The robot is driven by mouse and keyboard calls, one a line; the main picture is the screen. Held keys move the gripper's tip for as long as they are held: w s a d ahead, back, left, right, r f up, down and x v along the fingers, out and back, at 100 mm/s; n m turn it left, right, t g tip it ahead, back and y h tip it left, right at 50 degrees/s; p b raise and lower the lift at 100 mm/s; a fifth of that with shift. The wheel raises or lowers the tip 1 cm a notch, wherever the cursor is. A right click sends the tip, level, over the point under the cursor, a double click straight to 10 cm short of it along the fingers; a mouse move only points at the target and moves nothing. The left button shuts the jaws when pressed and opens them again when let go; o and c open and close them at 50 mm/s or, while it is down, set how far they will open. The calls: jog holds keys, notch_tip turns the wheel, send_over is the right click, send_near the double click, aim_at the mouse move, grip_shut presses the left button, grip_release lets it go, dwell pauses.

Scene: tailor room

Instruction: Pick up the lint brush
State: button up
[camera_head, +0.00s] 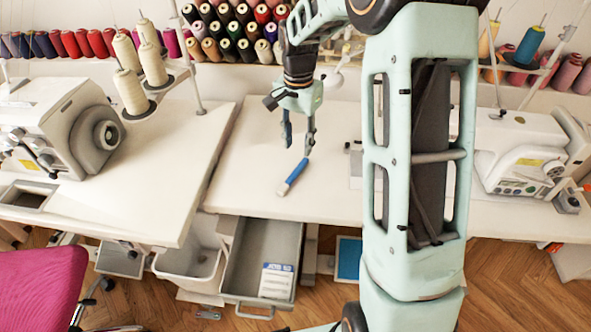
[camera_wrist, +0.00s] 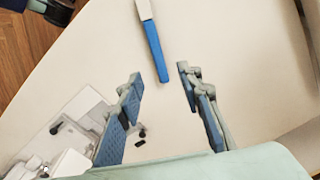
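The lint brush (camera_head: 292,176) has a blue handle and a pale head, and lies on the white table (camera_head: 240,180). In the head view its blue end points up and right, toward my gripper. My gripper (camera_head: 298,150) is above the table, just beyond the brush, with its fingers apart and nothing between them. In the wrist view the lint brush (camera_wrist: 152,42) lies ahead of the open fingertips, its blue handle end nearest the gap. My gripper (camera_wrist: 160,82) shows two blue-padded fingers spread wide there.
White sewing machines stand at left (camera_head: 60,125) and right (camera_head: 520,150). Cone thread spools (camera_head: 130,90) stand at left, and more spools line the wall. An open grey drawer (camera_head: 262,255) is below the table's front edge. The table around the brush is clear.

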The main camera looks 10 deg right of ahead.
aim_at(300, 166)
jog(key=f, duration=0.8)
jog(key=shift+w+d+b, duration=0.2)
jog(key=shift+d+b, duration=0.1)
jog(key=shift+b, duration=0.1)
grip_shut()
